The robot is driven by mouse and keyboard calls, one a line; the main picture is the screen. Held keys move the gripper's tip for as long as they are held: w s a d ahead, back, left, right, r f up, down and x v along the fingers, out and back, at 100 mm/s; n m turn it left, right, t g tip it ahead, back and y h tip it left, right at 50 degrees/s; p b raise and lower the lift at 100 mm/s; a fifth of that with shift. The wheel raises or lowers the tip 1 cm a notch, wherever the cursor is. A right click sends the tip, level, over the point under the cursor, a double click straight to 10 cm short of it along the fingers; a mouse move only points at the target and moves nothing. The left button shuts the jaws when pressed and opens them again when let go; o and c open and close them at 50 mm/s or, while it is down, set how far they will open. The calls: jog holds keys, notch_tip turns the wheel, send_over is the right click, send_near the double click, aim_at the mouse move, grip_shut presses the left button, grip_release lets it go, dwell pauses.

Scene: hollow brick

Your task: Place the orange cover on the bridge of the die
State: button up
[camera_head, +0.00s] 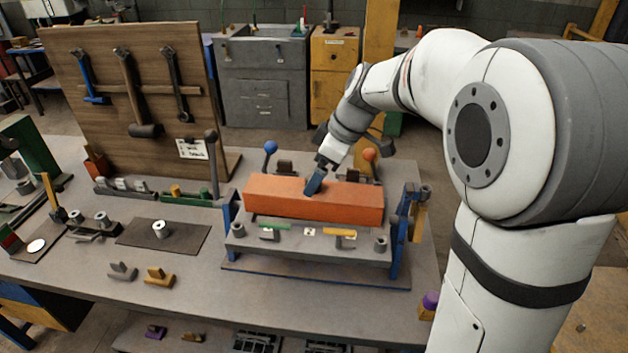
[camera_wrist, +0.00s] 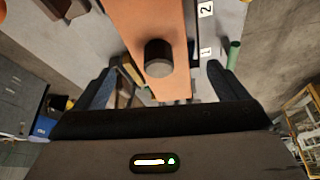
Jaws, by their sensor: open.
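The orange cover (camera_head: 300,202) is a long orange block lying lengthwise over the grey die (camera_head: 300,243), between its blue side posts. I cannot tell how its underside is seated on the bridge. In the wrist view the cover (camera_wrist: 147,22) carries a round dark knob (camera_wrist: 158,58). My gripper (camera_head: 315,184) is at the top of the cover, near its middle. In the wrist view the open fingers of my gripper (camera_wrist: 160,80) stand wide on either side of the knob, with gaps on both sides. The knob is hidden in the head view.
Levers with a blue ball (camera_head: 270,147) and an orange ball (camera_head: 369,154) rise behind the cover. A wooden tool board (camera_head: 150,120) stands back left. Small grey and yellow parts (camera_head: 158,276) lie left of the die.

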jog(key=v, duration=0.8)
jog(key=s+d+f+m+h, duration=0.1)
jog(key=s+d+f+m, duration=0.1)
jog(key=s, duration=0.5)
jog(key=s+d+f+m+h, duration=0.2)
jog(key=s+f+m, duration=0.3)
jog(key=s+m, duration=0.2)
jog(key=s+d+f+m+t+h, duration=0.1)
jog(key=s+d+f+m, duration=0.2)
jog(key=s, duration=0.4)
jog(key=shift+s+f+m, duration=0.2)
jog(key=shift+f+m, duration=0.3)
jog(key=shift+m, duration=0.4)
